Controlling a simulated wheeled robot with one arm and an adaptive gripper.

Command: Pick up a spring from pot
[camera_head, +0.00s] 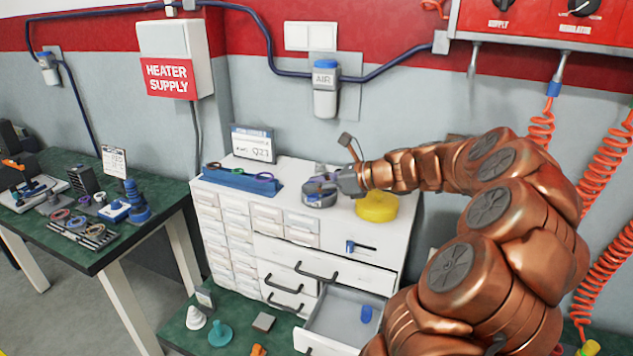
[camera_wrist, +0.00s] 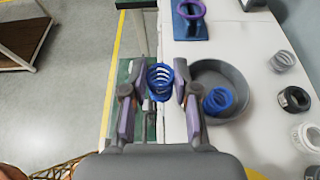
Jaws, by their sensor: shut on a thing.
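My gripper (camera_wrist: 159,92) is shut on a blue spring (camera_wrist: 160,74), which sits between its two fingers in the wrist view. A grey round pot (camera_wrist: 240,76) lies just right of the gripper there, with another blue spring (camera_wrist: 218,100) inside. The held spring is beside the pot's rim, not over its middle. In the head view my gripper (camera_head: 345,181) is at the pot (camera_head: 319,200) on top of the white drawer cabinet (camera_head: 215,204); the held spring is hard to make out there.
A yellow round container (camera_head: 377,207) stands right of the pot. A blue rack with rings (camera_head: 242,182) and a sign (camera_head: 252,144) are to the left. A grey spring (camera_wrist: 283,61) and a black ring (camera_wrist: 294,99) lie near the pot. A lower drawer (camera_head: 340,322) is open.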

